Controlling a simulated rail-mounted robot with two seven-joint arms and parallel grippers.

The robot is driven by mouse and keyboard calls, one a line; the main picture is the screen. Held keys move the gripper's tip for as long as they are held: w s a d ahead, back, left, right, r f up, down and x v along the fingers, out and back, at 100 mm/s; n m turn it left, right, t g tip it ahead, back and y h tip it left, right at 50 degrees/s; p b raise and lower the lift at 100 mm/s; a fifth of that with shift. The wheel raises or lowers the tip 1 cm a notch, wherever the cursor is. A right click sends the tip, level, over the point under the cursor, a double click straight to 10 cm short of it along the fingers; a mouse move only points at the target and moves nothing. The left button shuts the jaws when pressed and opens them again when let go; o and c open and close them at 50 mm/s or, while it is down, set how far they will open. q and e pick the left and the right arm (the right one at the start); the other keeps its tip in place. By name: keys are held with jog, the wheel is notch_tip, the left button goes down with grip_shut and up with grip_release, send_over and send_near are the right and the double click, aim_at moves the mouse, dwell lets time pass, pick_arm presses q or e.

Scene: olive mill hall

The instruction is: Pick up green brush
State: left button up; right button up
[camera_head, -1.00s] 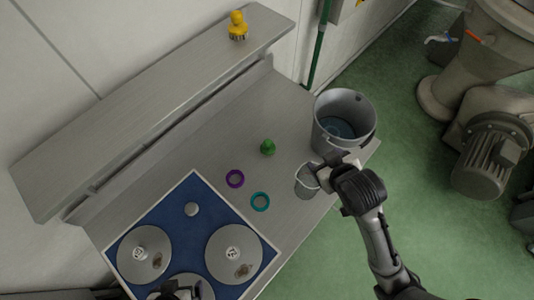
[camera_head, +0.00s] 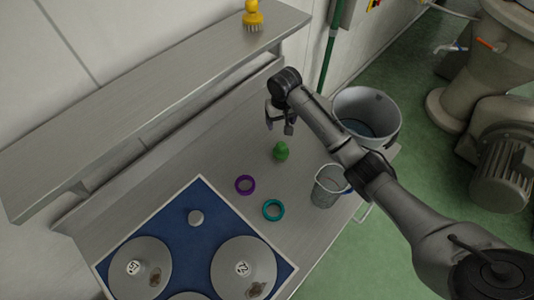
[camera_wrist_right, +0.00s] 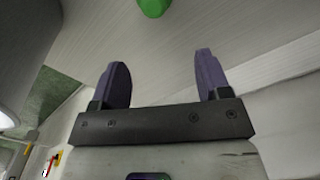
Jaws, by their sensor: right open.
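The green brush (camera_head: 281,151) stands on the metal bench, between the purple ring and the large bucket. In the right wrist view part of the green brush (camera_wrist_right: 154,7) shows at the top edge, beyond the fingertips. My right gripper (camera_head: 279,127) is open and empty, and looks to be above the bench, just behind the brush in the head view. Its two fingers (camera_wrist_right: 160,75) stand apart in the wrist view with nothing between them. My left gripper is not in view.
A purple ring (camera_head: 245,185) and a teal ring (camera_head: 273,210) lie nearby. A small pail (camera_head: 325,195) and a large bucket (camera_head: 385,136) stand right. A yellow brush (camera_head: 252,14) stands on the raised shelf (camera_head: 150,106). A blue board (camera_head: 172,221) with weights lies front left.

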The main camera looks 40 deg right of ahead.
jog(key=m, duration=0.1)
send_over(282, 145)
jog(key=shift+m, duration=0.3)
jog(key=f, duration=0.8)
jog(key=shift+w+b, duration=0.25)
jog(key=shift+b, duration=0.05)
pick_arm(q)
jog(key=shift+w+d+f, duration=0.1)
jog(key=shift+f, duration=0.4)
pick_arm(e)
jog(key=shift+s+f, duration=0.15)
jog(key=shift+f, duration=2.7)
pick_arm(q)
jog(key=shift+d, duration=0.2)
pick_arm(e)
jog(key=c, duration=1)
jog(key=shift+c, duration=0.4)
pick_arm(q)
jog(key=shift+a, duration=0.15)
pick_arm(e)
jog(key=shift+r, duration=0.2)
